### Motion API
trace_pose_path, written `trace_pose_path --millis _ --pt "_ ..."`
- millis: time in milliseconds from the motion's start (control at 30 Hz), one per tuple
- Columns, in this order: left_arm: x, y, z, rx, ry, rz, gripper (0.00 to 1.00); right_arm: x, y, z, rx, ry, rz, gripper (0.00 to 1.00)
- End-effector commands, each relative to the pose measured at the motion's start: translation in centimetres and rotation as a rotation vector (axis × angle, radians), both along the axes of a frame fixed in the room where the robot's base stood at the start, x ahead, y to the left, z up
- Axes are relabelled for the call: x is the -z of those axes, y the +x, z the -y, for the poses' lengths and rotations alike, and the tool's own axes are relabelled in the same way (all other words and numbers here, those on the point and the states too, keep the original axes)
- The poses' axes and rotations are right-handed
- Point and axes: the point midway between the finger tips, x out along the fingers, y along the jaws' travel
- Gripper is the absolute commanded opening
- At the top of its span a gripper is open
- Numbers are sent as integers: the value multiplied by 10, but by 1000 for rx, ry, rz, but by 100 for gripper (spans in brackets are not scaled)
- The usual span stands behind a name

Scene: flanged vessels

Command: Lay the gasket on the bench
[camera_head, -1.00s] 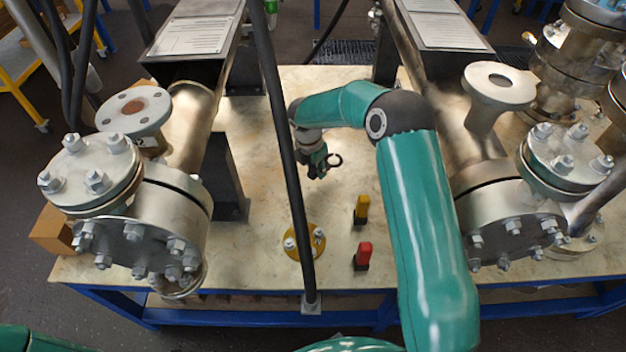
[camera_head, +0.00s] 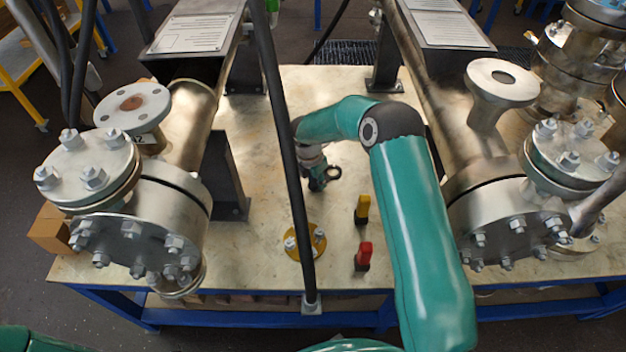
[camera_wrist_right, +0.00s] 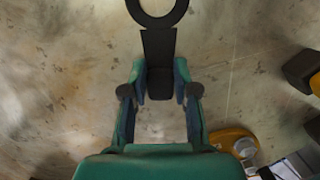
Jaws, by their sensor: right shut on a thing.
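The gasket is a thin black ring with a flat tab (camera_wrist_right: 159,48). My right gripper (camera_wrist_right: 160,84) is shut on the tab, and the ring sticks out ahead of the fingertips, its far edge cut off by the frame. I cannot tell whether the gasket touches the bench top. My left gripper is not in view.
A yellow block (camera_head: 362,208) and a red block (camera_head: 363,254) stand in front of the gripper. A yellow flanged disc with bolts (camera_head: 318,238) lies near a black post (camera_head: 285,150). Flanged vessels stand left (camera_head: 130,235) and right (camera_head: 505,215). Bare bench surrounds the gripper.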

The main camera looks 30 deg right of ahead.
Motion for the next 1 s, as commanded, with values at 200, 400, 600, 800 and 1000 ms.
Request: trace_pose_path --millis 200,400,600,800,1000 --pt "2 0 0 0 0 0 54 3 0 0 0 0 0 47" --pt "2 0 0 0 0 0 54 3 0 0 0 0 0 54" --pt "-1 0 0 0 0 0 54 -1 0 0 0 0 0 54" --pt "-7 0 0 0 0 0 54 -21 0 -3 0 -1 2 54" --pt "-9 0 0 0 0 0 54 -61 -1 -11 -1 -1 5 54"
